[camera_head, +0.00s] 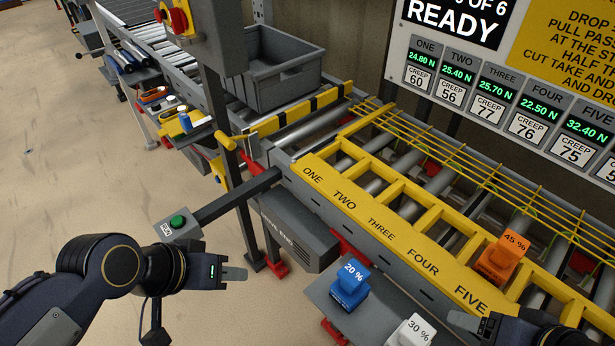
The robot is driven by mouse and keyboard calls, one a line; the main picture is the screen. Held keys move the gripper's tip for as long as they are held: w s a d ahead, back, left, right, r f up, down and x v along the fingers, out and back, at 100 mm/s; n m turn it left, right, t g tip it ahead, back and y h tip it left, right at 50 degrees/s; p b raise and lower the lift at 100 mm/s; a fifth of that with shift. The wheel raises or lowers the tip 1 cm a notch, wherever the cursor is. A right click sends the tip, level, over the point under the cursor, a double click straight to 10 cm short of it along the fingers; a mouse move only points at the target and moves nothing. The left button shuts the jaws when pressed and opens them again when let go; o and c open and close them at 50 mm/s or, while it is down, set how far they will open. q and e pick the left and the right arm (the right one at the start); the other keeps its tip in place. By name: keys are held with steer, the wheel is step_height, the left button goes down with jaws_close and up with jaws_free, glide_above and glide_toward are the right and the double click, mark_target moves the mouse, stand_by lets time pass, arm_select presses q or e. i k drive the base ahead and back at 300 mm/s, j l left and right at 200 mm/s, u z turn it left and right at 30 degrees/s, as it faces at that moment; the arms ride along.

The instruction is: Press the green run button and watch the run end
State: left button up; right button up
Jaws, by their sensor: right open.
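The green run button (178,221) sits on a small grey box (184,234) marked RUN, at the end of a dark arm reaching out from the conveyor frame. My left gripper (238,273) is below and right of the box, apart from the button. Its fingers overlap from this angle, so their opening is not clear. My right gripper (468,322) is at the bottom right edge, open, beside the yellow lane frame (400,247) near lane FIVE. The display board (452,75) reads READY, with several force readings below.
An orange 45 % block (499,262) is at the lane frame. A blue 20 % block (349,289) and a white 30 % block (411,331) are on a grey shelf (376,318). A red stop button (179,20) is on a post. A grey crate (281,78) stands behind.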

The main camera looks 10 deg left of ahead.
mark_target(176, 221)
steer(key=k+j+u, duration=0.1)
steer(key=j+u, duration=0.6)
steer(key=u, duration=0.15)
